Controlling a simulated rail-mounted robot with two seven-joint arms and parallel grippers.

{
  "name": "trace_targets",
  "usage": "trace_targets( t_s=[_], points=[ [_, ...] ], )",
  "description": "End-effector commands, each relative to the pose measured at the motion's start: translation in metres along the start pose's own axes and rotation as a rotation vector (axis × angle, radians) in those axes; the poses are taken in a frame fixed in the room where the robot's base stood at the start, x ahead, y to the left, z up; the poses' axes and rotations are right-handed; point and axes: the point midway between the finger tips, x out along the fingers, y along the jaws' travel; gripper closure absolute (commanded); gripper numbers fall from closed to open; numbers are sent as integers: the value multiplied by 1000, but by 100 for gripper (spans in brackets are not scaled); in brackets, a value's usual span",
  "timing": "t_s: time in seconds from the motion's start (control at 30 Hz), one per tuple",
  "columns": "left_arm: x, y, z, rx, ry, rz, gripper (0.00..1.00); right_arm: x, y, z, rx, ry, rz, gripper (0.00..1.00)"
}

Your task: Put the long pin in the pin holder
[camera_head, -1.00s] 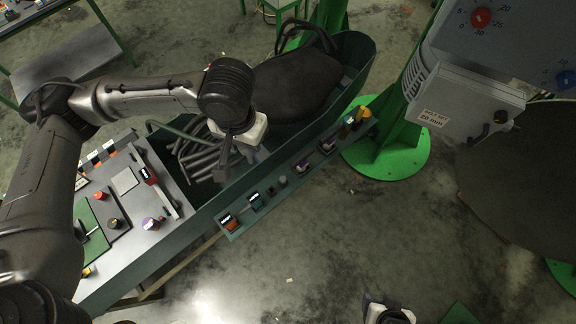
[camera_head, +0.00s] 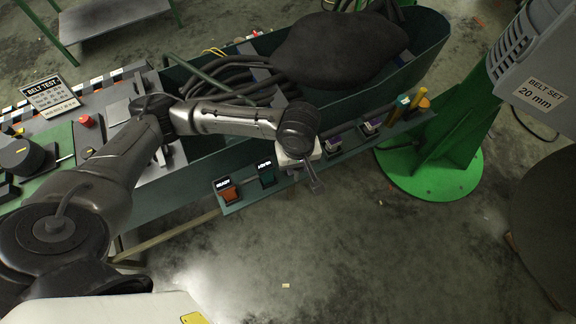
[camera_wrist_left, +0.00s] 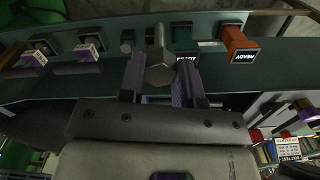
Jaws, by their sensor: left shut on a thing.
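My left gripper (camera_head: 314,184) is above the narrow green shelf (camera_head: 228,207), at its front edge. It also shows in the left wrist view (camera_wrist_left: 160,78), with its two fingers shut on a grey metal pin with a hexagonal head (camera_wrist_left: 160,60). The pin's head faces the wrist camera and hides most of its shaft. A small grey cylindrical piece (camera_wrist_left: 127,42) stands on the shelf beside the pin in the wrist view. I cannot tell whether it is the pin holder. My right gripper is not in view.
Red (camera_head: 227,190) and green (camera_head: 267,174) boxes stand on the shelf left of the gripper. Purple-marked boxes (camera_head: 371,126) and yellow-orange pieces (camera_head: 420,103) stand farther right. A deep green trough (camera_head: 432,45) lies behind the shelf. Open floor lies in front.

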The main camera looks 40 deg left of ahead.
Motion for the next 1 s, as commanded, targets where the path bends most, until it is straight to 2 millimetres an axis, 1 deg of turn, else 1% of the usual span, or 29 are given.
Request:
trace_targets(
  t_s=[0.03, 0.1, 0.27, 0.37, 0.47, 0.7, 0.9, 1.0],
  points=[
    [20, -1, 0, -27, -1, -1, 99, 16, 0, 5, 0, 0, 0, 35],
    [31, -1, -1, -60, -1, -1, 99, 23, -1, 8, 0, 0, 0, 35],
    [47, -3, -3, -107, 0, -3, 99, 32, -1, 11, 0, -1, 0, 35],
    [55, -3, -11, -122, 2, -6, 99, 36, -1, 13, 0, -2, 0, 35],
    [66, -3, -28, -128, 4, -7, 99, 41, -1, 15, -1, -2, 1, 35],
    [94, -2, -79, -127, 4, -6, 99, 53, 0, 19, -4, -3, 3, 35],
    [110, 0, -108, -123, 1, -5, 99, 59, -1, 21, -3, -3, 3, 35],
    [114, 0, -116, -122, 2, -4, 99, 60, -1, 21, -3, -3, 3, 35]
  ],
)
